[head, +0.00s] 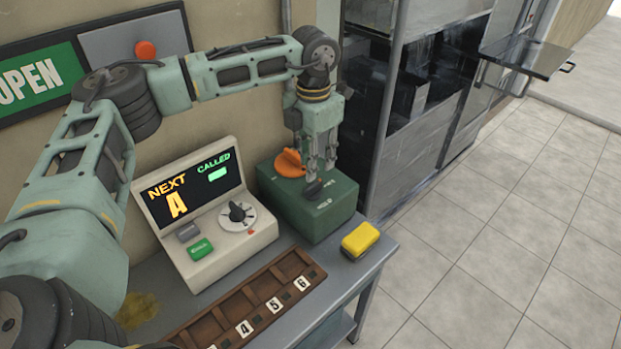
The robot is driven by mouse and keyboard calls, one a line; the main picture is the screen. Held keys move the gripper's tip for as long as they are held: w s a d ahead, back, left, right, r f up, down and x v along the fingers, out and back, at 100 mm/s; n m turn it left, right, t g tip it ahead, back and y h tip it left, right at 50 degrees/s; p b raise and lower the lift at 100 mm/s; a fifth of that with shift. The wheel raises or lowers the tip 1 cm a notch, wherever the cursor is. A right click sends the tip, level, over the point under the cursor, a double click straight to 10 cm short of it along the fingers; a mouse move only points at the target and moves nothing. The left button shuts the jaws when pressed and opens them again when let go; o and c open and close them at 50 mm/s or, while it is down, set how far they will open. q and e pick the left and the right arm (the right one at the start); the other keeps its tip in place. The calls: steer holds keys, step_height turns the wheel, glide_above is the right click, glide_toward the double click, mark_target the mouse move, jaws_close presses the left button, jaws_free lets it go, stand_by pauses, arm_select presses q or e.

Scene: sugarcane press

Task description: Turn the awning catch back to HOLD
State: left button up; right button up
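The green box (300,218) stands at the back right of the bench, with an orange knob (289,163) on its top left. A small dark catch lever (313,189) sits on the top near the front, with a pale HOLD label (323,204) in front of it. Other lettering lies behind the lever, too small to read. My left gripper (321,176) points down over the box, its fingertips right at the lever and beside the orange knob. Whether the fingers touch or grip the lever I cannot tell. My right gripper is not in view.
A console (207,215) with a NEXT A display, a dial and a green button stands left of the box. A yellow sponge-like block (360,239) lies at the bench's right edge. A numbered wooden tray (222,318) lies in front. Tiled floor is clear at right.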

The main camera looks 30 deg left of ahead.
mark_target(313, 184)
arm_select(q)
step_height(313, 184, down, 7)
steer(key=shift+d+p, duration=0.15)
steer(key=shift+p, duration=0.5)
jaws_close()
